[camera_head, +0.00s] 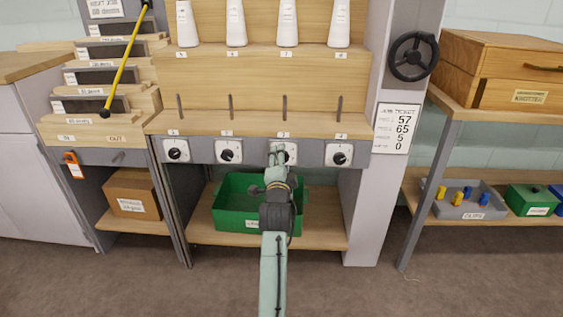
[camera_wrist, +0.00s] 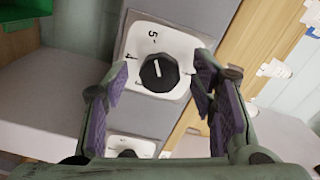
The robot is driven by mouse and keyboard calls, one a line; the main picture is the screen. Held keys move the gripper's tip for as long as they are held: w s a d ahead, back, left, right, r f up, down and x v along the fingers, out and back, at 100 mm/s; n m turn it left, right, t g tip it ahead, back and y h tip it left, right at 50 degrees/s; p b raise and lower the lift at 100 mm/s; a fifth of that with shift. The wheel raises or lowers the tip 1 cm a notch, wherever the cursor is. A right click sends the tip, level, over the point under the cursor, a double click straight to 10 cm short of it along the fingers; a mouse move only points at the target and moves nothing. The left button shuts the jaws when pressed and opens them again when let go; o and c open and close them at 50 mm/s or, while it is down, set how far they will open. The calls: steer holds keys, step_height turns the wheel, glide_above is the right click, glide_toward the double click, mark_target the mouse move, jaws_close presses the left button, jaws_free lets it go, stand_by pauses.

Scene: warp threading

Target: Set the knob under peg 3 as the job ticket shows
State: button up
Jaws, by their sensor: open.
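The knob under peg 3 (camera_head: 291,153) is a black round knob on a white dial in the grey rail, partly hidden by my gripper (camera_head: 277,158). In the wrist view the knob (camera_wrist: 158,72) shows a short white line, with dial marks 5 and 4 readable beside it. I cannot tell which end of the line is the pointer. My gripper (camera_wrist: 163,72) is open, its purple-padded fingers on either side of the knob; contact is not clear. Peg 3 (camera_head: 284,107) stands above. The job ticket (camera_head: 393,128) on the right post reads 57, 65, 5, 0.
Similar knobs sit under peg 1 (camera_head: 175,150), peg 2 (camera_head: 228,151) and peg 4 (camera_head: 339,155). A green bin (camera_head: 233,222) stands on the shelf below. A black handwheel (camera_head: 413,56) is at upper right. White cones (camera_head: 287,24) stand on the upper ledge.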

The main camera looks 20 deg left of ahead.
steer(key=r, duration=0.9)
steer(key=shift+s+a+r, duration=0.2)
steer(key=shift+r, duration=0.1)
steer(key=shift+w+d+r, duration=0.15)
steer(key=shift+r, duration=0.1)
steer(key=shift+d, duration=0.1)
